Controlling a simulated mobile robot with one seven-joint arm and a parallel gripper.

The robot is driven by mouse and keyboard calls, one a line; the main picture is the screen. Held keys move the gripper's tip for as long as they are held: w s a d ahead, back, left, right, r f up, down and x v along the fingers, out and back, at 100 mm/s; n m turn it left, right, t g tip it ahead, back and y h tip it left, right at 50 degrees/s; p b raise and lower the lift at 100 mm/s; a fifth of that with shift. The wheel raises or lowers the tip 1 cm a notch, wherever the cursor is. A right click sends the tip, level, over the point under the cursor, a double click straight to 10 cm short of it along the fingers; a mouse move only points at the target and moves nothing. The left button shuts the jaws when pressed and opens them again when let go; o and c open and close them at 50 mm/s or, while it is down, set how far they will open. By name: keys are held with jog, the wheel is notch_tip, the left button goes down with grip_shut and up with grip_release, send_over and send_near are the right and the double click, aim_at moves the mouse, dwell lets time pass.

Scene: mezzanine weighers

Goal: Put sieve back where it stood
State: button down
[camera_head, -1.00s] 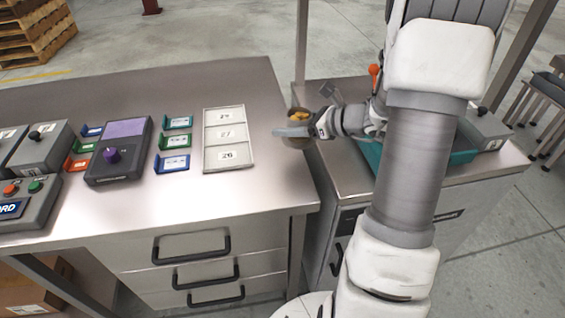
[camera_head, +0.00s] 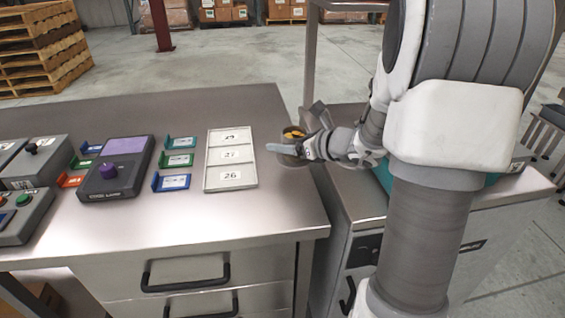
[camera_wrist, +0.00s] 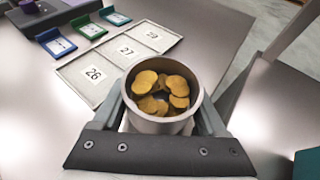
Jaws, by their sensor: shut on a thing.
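A round grey metal vessel (camera_wrist: 160,125), which looks like the sieve, is held upright in my gripper (camera_wrist: 162,105). It holds several gold discs (camera_wrist: 160,92). In the head view the sieve (camera_head: 291,161) is partly hidden by a finger of my gripper (camera_head: 288,150). My gripper is shut on the vessel's sides. The sieve is near the right edge of the steel table, right of a pale three-part tray (camera_head: 208,165) labelled 26, 27 and another number. I cannot tell whether its base touches anything.
Left of the tray are green and blue label holders (camera_head: 171,183) and a grey device with a purple knob (camera_head: 108,168). A second steel bench (camera_head: 350,190) stands right, with a teal tray (camera_wrist: 307,165) on it. The table front (camera_head: 200,222) is clear.

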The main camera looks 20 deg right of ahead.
aim_at(282, 168)
jog(key=shift+w+a+f, duration=0.25)
jog(key=shift+a+f, duration=0.1)
jog(key=shift+a, duration=0.1)
jog(key=shift+f+b, duration=0.85)
jog(key=shift+f, duration=1.05)
jog(key=shift+f, duration=0.2)
grip_release()
